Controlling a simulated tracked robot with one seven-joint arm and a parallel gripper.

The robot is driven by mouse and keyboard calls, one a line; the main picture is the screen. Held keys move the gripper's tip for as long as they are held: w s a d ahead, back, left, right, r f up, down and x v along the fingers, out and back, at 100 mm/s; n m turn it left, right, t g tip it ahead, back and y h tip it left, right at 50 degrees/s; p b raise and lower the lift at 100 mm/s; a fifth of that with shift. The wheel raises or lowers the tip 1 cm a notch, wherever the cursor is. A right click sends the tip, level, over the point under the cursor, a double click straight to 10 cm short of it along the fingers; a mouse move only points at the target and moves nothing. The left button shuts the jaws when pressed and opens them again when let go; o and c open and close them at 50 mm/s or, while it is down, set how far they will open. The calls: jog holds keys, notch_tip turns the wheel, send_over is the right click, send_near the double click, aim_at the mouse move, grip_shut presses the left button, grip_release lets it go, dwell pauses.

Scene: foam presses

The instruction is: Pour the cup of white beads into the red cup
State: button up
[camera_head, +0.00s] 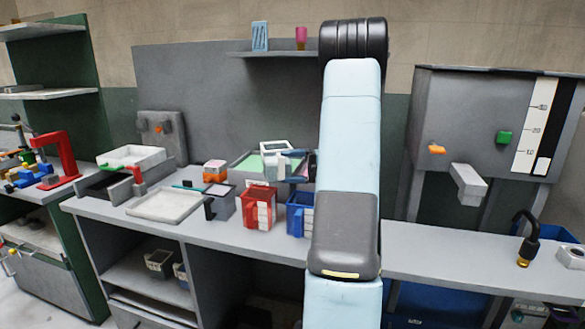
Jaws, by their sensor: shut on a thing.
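A red cup (259,208), boxy with a handle and a pale marked strip, stands upright on the grey bench left of my arm. A similar blue cup (297,214) is just right of it, partly hidden behind my arm. I cannot see into either cup, and no white beads can be made out. My light blue arm rises through the middle of the view.
A pale tray (166,206) and a white bin (131,157) are left of the cups. A wall shelf (281,54) holds a blue tumbler (260,36) and a pink cup (301,38). A grey dispenser (440,120) hangs right. The bench (440,262) right of my arm is mostly clear.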

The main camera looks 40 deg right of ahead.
jog(key=shift+r, duration=0.1)
notch_tip(320, 180, up, 3)
jog(key=shift+f, duration=0.1)
dwell(0.5)
dwell(0.5)
